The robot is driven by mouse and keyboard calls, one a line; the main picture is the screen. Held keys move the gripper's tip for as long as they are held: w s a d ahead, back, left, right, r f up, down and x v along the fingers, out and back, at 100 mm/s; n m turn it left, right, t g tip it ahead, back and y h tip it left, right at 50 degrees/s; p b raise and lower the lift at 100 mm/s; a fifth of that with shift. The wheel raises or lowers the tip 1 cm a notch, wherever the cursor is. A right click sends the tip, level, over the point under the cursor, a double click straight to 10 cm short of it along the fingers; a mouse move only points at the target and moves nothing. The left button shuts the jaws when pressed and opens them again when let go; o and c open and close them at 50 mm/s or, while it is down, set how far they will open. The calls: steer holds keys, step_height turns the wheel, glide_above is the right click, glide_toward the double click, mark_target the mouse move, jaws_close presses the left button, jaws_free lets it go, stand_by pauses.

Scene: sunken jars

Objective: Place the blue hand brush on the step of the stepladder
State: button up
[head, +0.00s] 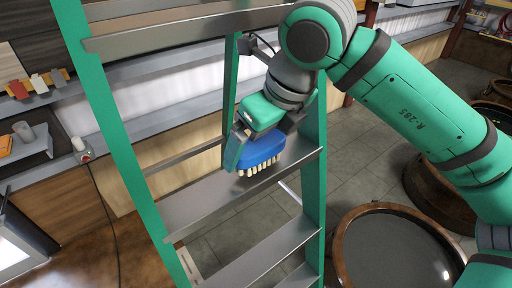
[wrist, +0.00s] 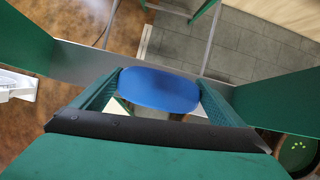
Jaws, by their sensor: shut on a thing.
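The blue hand brush (head: 262,152) has pale bristles pointing down and is held in my gripper (head: 250,150). In the wrist view its blue back (wrist: 158,90) sits between the two fingers of my gripper (wrist: 158,98). The stepladder has green side rails and grey metal steps. The brush is over a wide grey step (head: 200,205) of the stepladder, near its right rail. I cannot tell whether the bristles touch the step. In the wrist view part of the grey step (wrist: 85,65) shows beyond the brush, with green rails on both sides.
A higher step (head: 180,28) crosses above my gripper, and the right green rail (head: 313,160) is close beside it. A large round barrel (head: 395,245) stands at the lower right. Shelves line the wall behind. The left part of the step is bare.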

steer(key=shift+w+a+f, duration=0.15)
steer(key=shift+w+f, duration=0.05)
steer(key=shift+f, duration=0.55)
steer(key=shift+f, duration=0.15)
steer(key=o, duration=0.8)
steer(key=shift+r, duration=0.25)
steer(key=v, duration=1.2)
steer(key=shift+s, duration=0.15)
